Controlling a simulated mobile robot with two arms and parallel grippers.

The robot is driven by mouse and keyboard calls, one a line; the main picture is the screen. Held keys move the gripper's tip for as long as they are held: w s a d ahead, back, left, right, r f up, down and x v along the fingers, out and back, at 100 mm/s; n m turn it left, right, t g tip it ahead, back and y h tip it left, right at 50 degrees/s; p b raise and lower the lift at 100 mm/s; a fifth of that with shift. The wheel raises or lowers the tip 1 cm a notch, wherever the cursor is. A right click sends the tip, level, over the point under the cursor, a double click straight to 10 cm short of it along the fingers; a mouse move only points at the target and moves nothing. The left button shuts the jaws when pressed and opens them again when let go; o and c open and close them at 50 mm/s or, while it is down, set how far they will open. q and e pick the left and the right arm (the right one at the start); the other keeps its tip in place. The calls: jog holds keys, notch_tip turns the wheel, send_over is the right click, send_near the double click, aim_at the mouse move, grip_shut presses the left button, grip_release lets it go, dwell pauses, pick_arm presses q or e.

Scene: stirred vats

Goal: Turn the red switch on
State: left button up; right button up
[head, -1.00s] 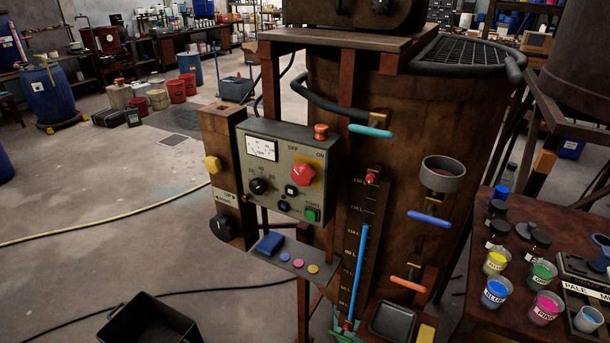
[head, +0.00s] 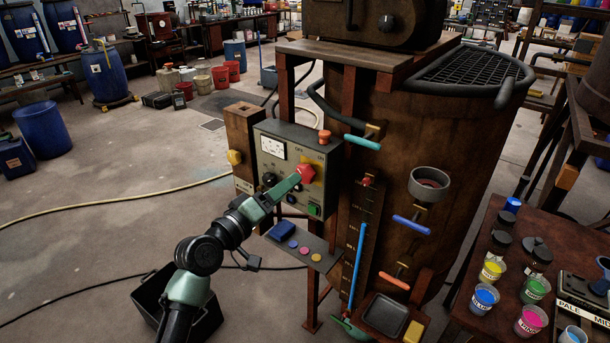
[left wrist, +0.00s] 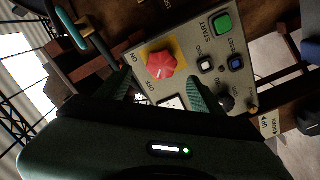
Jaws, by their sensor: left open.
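The red switch (head: 306,173) is a knob on a yellow plate, on the grey control panel (head: 270,185) fixed to the brown vat. It also shows in the left wrist view (left wrist: 162,66), with the words ON and OFF beside it. I cannot tell for certain which word it points to. My left gripper (head: 296,182) is at the panel, close in front of the switch. In the left wrist view my left gripper (left wrist: 164,90) has its green fingers spread apart, with the switch just beyond the gap between them. Contact cannot be made out. My right gripper is out of view.
A green START button (left wrist: 223,24) and a black dial (head: 269,179) share the panel. An orange-red button (head: 324,136) sits on top. A small shelf (head: 318,257) juts out below. A table with paint cups (head: 486,298) stands at right. The floor at left is mostly open.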

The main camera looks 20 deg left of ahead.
aim_at(303, 176)
pick_arm(q)
jog(key=p+x, duration=0.1)
jog(key=x, duration=0.4)
jog(key=shift+w, duration=0.35)
jog(key=shift+w+d+p, duration=0.25)
jog(key=shift+w+p, duration=0.05)
jog(key=shift+w, duration=0.05)
jog(key=shift+w+f, duration=0.1)
jog(key=shift+w, duration=0.2)
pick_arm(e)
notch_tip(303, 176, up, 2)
pick_arm(q)
jog(key=c, duration=1.4)
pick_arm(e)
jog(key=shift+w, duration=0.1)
